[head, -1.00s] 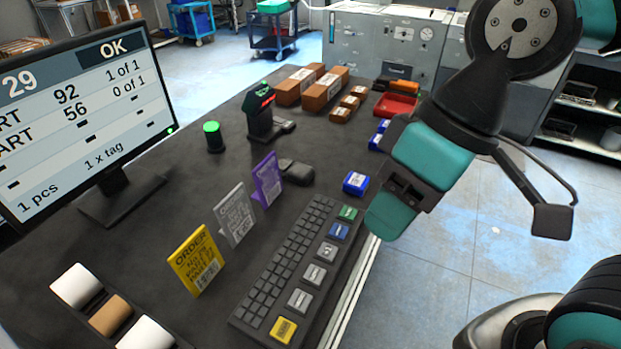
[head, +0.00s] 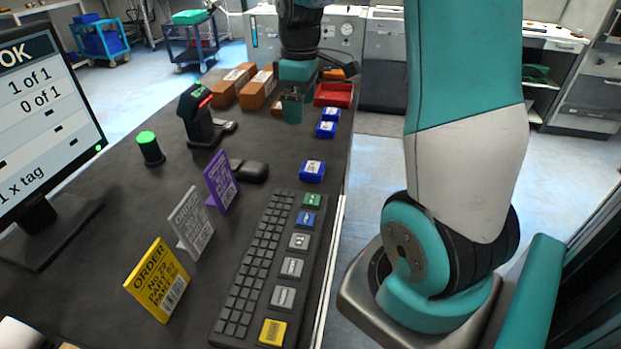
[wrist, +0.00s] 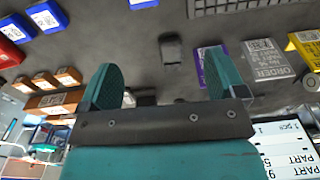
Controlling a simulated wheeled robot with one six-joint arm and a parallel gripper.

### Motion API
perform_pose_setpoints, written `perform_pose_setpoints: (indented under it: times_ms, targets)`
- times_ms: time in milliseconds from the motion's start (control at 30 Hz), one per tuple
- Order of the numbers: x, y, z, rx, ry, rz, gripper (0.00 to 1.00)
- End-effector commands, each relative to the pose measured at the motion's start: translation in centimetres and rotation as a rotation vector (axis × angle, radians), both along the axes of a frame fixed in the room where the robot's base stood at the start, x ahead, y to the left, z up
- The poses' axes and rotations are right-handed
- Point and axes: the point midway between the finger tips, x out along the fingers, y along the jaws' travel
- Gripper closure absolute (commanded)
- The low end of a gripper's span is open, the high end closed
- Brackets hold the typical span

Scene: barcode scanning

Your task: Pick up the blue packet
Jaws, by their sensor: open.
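Blue packets with white labels lie on the dark table. In the head view two sit close together, the rear one (head: 330,114) and the one just before it (head: 326,129); a third blue packet (head: 312,170) lies nearer, behind the keyboard. The wrist view shows blue at its upper left (wrist: 46,15) and one packet cut by the top edge (wrist: 143,3). My gripper (head: 292,105) is over the far part of the table, left of the pair, its fingers partly dark. In the wrist view my gripper (wrist: 160,78) is open, with nothing between its fingers.
A red tray (head: 333,96) and brown boxes (head: 257,90) are at the table's far end. A scanner on a stand (head: 200,115), a green-topped button (head: 149,148), upright cards (head: 221,180) and a keyboard (head: 262,255) occupy the left and front.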

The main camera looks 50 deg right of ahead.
Motion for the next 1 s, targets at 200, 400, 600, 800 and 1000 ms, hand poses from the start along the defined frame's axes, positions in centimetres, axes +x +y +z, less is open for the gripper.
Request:
perform_pose_setpoints:
  times_ms: [200,400,600,800,1000]
  targets:
    - [-0.2,-3.1,-3.2,-0.015,0.026,-0.005,0.11]
    - [-0.2,-3.0,-7.7,-0.015,0.026,-0.004,0.11]
    - [-0.2,-3.0,-11.6,-0.015,0.024,-0.004,0.11]
    - [-0.2,-3.0,-13.2,-0.016,0.021,-0.004,0.11]
    - [-0.5,-3.4,-15.7,-0.014,0.025,-0.006,0.11]
